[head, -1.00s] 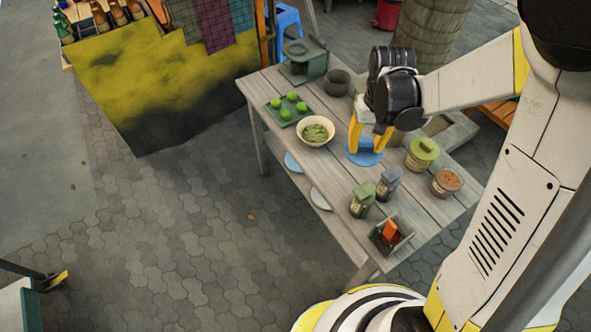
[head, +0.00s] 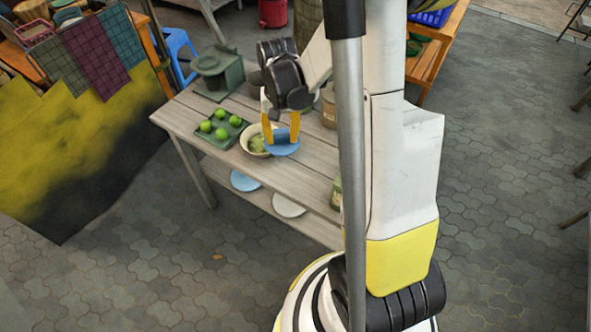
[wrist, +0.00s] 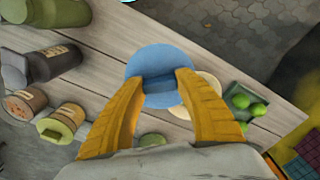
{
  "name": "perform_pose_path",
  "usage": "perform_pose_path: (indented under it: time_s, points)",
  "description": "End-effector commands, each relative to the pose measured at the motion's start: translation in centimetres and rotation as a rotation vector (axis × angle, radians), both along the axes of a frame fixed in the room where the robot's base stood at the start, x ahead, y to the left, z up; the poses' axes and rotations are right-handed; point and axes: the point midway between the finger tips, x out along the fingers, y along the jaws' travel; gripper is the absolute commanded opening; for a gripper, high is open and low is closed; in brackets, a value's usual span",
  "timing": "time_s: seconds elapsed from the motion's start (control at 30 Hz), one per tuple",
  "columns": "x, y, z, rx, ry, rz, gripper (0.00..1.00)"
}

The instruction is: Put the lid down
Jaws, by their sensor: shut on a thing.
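My gripper (head: 281,139) has yellow fingers, and they are shut on the blue handle of a round blue lid (head: 283,151). In the wrist view, the gripper (wrist: 160,80) holds the lid (wrist: 158,56) roughly flat between its fingertips. The lid is over the wooden table (head: 190,121); its height above the top is hard to tell. It covers part of a cream bowl (head: 249,142) with green contents, which also shows behind the lid in the wrist view (wrist: 211,83).
A green tray with several limes (head: 221,130) lies left of the bowl. A green stand (head: 216,75) is at the back left. In the wrist view, lidded jars (wrist: 61,124) and dark containers (wrist: 42,66) stand to the left. Plates (head: 289,205) sit on the lower shelf.

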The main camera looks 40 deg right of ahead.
Motion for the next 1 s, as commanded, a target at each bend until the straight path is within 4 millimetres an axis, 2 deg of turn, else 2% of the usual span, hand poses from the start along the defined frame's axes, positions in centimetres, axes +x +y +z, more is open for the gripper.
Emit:
perform_pose_path:
  time_s: [0.03,0.1,0.2,0.3,0.6,0.77,1.0]
  points:
    - [-0.5,-1.5,-1.1,0.0,0.0,-0.056,0.19]
    - [-1.2,-3.2,-1.8,0.0,0.0,-0.127,0.19]
    - [-2.1,-5.2,-2.7,0.0,0.0,-0.209,0.19]
    - [-2.6,-6.2,-3.4,0.0,0.0,-0.255,0.19]
    - [-2.7,-6.5,-8.8,0.0,0.0,-0.27,0.19]
    - [-2.7,-6.5,-10.0,0.0,0.0,-0.269,0.19]
    - [-2.7,-6.5,-13.2,0.0,0.0,-0.268,0.19]
